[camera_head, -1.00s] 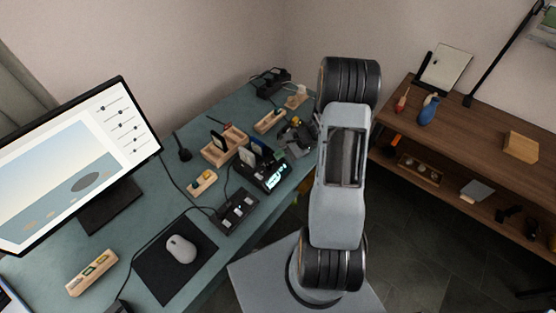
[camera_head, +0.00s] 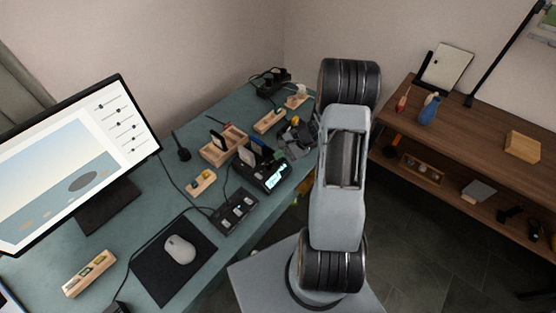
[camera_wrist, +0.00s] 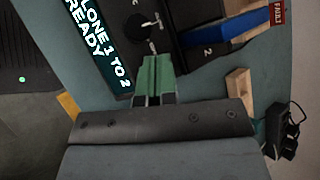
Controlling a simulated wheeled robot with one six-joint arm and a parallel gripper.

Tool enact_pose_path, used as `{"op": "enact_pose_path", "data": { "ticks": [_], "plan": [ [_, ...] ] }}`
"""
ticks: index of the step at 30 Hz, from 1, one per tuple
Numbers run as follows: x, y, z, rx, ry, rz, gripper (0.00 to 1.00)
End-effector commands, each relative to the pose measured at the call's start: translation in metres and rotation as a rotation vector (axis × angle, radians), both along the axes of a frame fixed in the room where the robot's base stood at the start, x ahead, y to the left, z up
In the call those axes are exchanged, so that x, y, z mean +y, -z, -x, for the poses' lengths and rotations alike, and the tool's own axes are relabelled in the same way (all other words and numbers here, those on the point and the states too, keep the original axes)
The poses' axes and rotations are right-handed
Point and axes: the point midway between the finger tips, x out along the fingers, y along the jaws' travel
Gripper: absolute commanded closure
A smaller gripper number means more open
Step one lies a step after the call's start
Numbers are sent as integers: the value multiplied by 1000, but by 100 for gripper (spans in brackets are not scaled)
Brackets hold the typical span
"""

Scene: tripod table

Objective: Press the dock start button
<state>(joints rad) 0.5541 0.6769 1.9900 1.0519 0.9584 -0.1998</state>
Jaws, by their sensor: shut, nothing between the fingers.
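The dock (camera_head: 249,176) is a black unit with a lit screen (camera_head: 276,177) near the table's right edge. In the wrist view its screen (camera_wrist: 97,42) reads "CLONE 1 TO 2 READY". A dark round control (camera_wrist: 138,23) lies beside the screen on the dock's top; I cannot tell for sure that it is the start button. My gripper (camera_wrist: 152,58) is shut and empty, its green-sided fingertips just short of that control in the picture. Contact cannot be made out.
A blue drive (camera_wrist: 228,32) and a dark drive marked 2 stand in the dock, close to my fingers. A wooden holder (camera_wrist: 239,88) and a black power strip (camera_wrist: 283,128) lie to the right. A black button panel (camera_head: 234,212) and wooden trays (camera_head: 224,150) flank the dock.

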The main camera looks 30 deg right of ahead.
Motion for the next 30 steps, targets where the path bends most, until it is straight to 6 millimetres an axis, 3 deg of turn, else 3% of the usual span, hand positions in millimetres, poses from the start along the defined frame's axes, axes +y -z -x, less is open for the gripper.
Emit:
{"op": "enact_pose_path", "data": {
  "ticks": [30],
  "plan": [
    [0, 7, 0, 1, 1, 0, 100]
  ]
}}
